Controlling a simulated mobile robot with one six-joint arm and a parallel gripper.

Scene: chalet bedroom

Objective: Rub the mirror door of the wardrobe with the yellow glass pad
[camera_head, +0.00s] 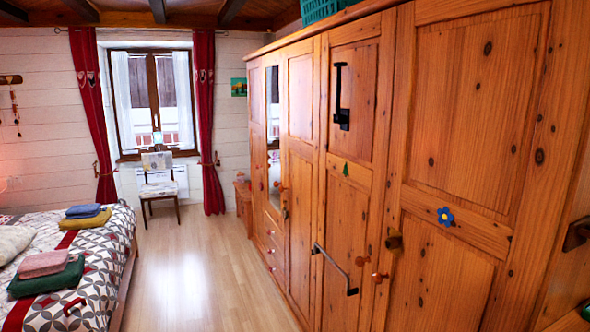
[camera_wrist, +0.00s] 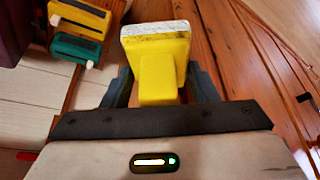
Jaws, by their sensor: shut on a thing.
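The wardrobe (camera_head: 455,75) is orange pine and fills the right side of the head view. Its mirror door (camera_head: 272,100) shows as a narrow, foreshortened glass strip toward the far end, above some drawers. In the wrist view, my gripper (camera_wrist: 158,84) is shut on the yellow glass pad (camera_wrist: 160,78). The pad has a block-like yellow grip and a wider head with a whitish face edge at the top. The pad looks clear of the mirror, which I cannot make out in the wrist view. My gripper and the pad do not show in the head view.
A yellow block (camera_wrist: 80,18) and a green block (camera_wrist: 77,47) sit at the wrist view's upper left. A black bar handle (camera_head: 335,271) and a black fitting (camera_head: 341,97) stick out from the wardrobe. The bed (camera_head: 95,255) stands left; the floor (camera_head: 205,270) between is clear.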

